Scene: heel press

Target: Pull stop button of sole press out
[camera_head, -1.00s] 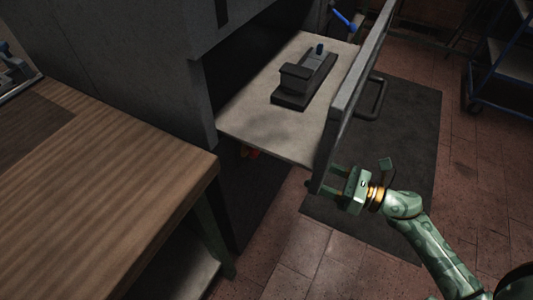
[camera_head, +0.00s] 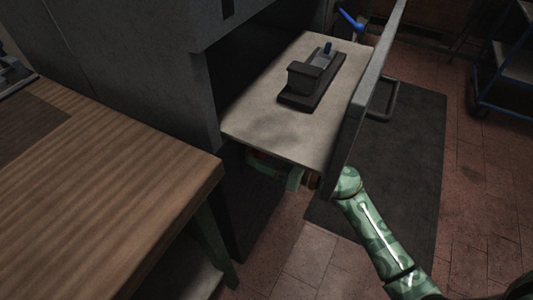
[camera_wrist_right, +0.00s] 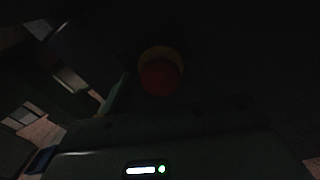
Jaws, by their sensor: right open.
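The stop button (camera_wrist_right: 160,76) is a dark red round knob with a yellow ring behind it, seen in the dim right wrist view. In the head view it is mostly hidden under the front edge of the press's pale table plate (camera_head: 250,122). My right gripper (camera_head: 272,166) is green and reaches in under that plate, close to the button. It is open. Its fingers are partly hidden by the plate in the head view, and I cannot tell whether they touch the button. My left gripper is not in view.
A dark press fixture (camera_head: 312,80) stands on the plate. An upright grey door panel (camera_head: 362,110) with a handle (camera_head: 385,100) stands right of the plate, close to my right arm. A wooden table (camera_head: 100,190) is at left. Open floor lies in front.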

